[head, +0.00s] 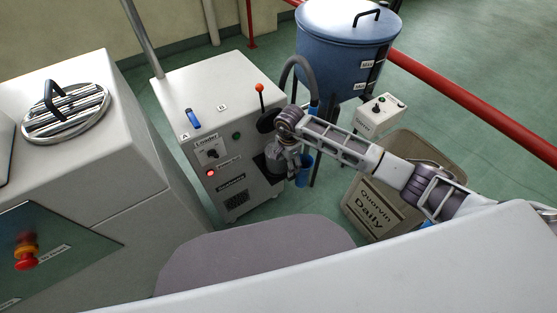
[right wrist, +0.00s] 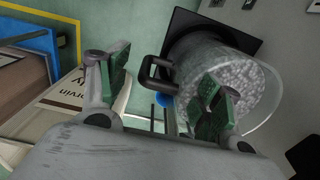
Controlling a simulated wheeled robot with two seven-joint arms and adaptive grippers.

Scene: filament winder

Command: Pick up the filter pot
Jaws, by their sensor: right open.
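The filter pot (right wrist: 228,75) is a clear round pot full of grey granules with a black loop handle (right wrist: 155,74). In the right wrist view it sits against a dark square plate on the loader. My right gripper (right wrist: 166,84) is open, with its green-padded fingers on either side of the handle; I cannot tell whether they touch it. In the head view my right gripper (head: 285,160) is at the loader's right side, covering most of the pot. My left gripper is not in view.
The pale loader cabinet (head: 225,90) has a red-topped lever (head: 260,88). A blue lidded drum (head: 340,50), a small control box (head: 380,115) and a "Quorvin Daily" container (head: 372,208) stand to the right. A red rail (head: 480,108) runs beyond them.

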